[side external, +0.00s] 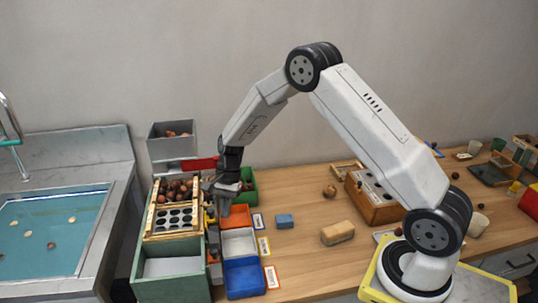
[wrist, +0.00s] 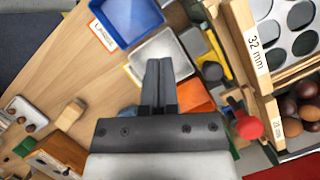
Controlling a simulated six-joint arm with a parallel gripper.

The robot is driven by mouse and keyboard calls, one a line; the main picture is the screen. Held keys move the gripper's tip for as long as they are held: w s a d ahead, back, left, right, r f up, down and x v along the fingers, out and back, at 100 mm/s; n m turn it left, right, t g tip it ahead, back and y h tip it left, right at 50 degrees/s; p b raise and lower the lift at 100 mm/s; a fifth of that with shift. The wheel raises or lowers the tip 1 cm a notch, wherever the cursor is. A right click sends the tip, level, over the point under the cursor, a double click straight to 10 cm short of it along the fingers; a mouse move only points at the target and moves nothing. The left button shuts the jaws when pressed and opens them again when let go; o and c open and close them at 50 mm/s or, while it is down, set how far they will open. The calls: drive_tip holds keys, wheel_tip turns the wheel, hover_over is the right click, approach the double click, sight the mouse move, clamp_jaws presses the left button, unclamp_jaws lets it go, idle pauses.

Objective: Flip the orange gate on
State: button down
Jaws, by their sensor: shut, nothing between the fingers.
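My gripper (side external: 222,207) points down above the orange bin (side external: 236,222), beside the sorter's wooden frame. In the wrist view its fingers (wrist: 158,64) are together and empty, over the white bin (wrist: 182,62) and the orange bin (wrist: 197,97). The wooden sorter (side external: 149,222) has a sieve plate with round holes and chestnuts behind it. Along its bin side are small gate parts, including a yellow piece (wrist: 217,57) and dark grey blocks. A red knob (wrist: 248,128) stands right of my gripper. I cannot clearly make out the orange gate; it may be partly hidden.
The blue bin (side external: 245,281) and green bin (side external: 251,185) stand in line with the orange and white bins. Label cards lie beside them. A blue block (side external: 285,221) and a tan block (side external: 337,233) lie on the table. The sink is at left. Mid-table is mostly clear.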

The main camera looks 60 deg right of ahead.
sight(215, 249)
drive_tip(key=shift+f, duration=0.1)
drive_tip(key=shift+s+a+f, duration=0.35)
drive_tip(key=shift+a+f, duration=0.7)
drive_tip(key=shift+a, duration=0.05)
drive_tip(key=shift+s+a+f, duration=0.35)
drive_tip(key=shift+a+f, duration=0.65)
drive_tip(key=shift+a, duration=0.05)
drive_tip(key=shift+s+a+f, duration=0.35)
drive_tip(key=shift+a+f, duration=0.7)
drive_tip(key=shift+a, duration=0.05)
drive_tip(key=shift+r, duration=1.9)
drive_tip(key=shift+f, duration=0.1)
drive_tip(key=w+d+r, duration=0.2)
drive_tip(key=d+r, duration=0.4)
drive_tip(key=shift+d+r, duration=0.3)
drive_tip(key=shift+r, duration=0.1)
